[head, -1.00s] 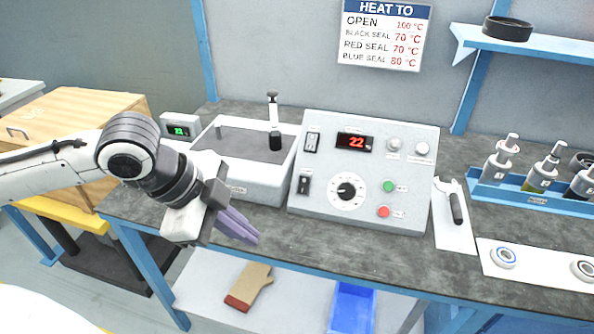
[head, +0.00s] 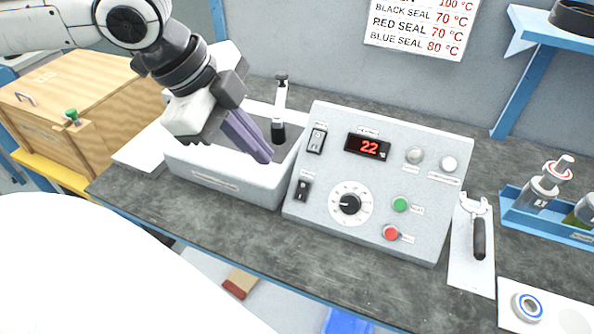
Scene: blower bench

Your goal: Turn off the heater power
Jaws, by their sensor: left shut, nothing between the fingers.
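The light grey control box (head: 330,255) stands on the bench. Its red display (head: 367,147) reads 22. My right gripper is not in view.
The grey basin (head: 215,181) with an upright black-and-white lever (head: 279,110) adjoins the control box. A black-handled tool (head: 478,236) lies on a white mat at right. Bottles (head: 541,188) stand in a blue rack. The bench front is clear.

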